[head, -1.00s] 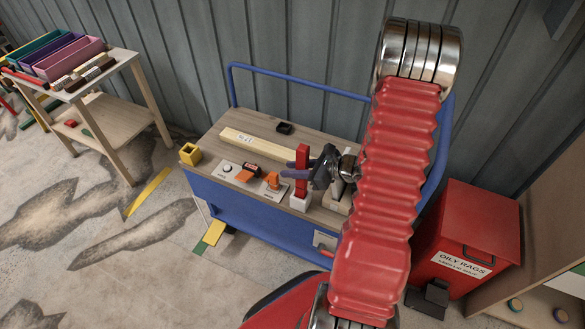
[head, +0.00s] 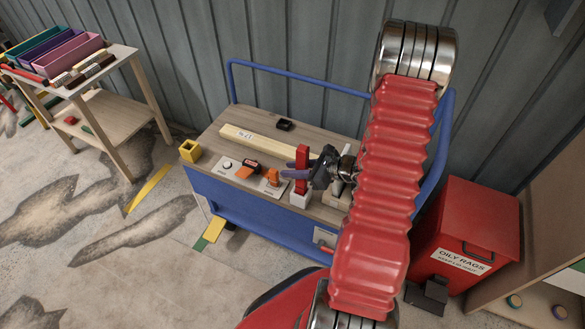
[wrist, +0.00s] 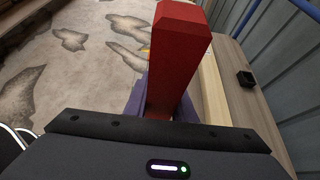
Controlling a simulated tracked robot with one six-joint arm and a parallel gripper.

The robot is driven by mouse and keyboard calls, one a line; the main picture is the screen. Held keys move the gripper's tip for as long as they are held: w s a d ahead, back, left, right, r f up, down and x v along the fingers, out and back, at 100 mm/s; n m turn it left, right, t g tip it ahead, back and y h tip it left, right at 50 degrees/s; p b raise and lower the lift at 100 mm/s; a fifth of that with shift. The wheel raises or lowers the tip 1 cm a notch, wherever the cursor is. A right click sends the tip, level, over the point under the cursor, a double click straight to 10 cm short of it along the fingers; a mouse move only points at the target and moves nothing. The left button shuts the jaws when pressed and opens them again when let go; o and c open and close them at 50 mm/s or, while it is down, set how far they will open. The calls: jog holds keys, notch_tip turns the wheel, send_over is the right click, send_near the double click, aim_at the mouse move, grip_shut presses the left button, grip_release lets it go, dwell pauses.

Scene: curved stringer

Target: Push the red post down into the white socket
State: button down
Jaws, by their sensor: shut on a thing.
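The red post (head: 302,156) stands upright at the white socket (head: 300,199) near the front edge of the cart top. Its lower end meets the socket's top, but I cannot tell how deep it sits. My gripper (head: 297,172) reaches in from the right with its purple fingers shut around the post. In the wrist view the red post (wrist: 176,60) rises between the purple fingers, its top above them. The wrist view does not show the socket.
On the wooden cart top (head: 215,137) lie a long pale beam (head: 262,143), a small black block (head: 284,125), a yellow block (head: 190,150), and a panel with an orange switch (head: 272,177). A blue rail (head: 290,75) runs behind. A red bin (head: 465,235) stands to the right.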

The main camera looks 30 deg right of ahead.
jog(key=shift+f, duration=1.5)
jog(key=c, duration=1.4)
grip_release()
jog(key=v, duration=0.7)
jog(key=shift+s, duration=0.2)
jog(key=shift+d, duration=0.15)
jog(key=shift+r, duration=0.1)
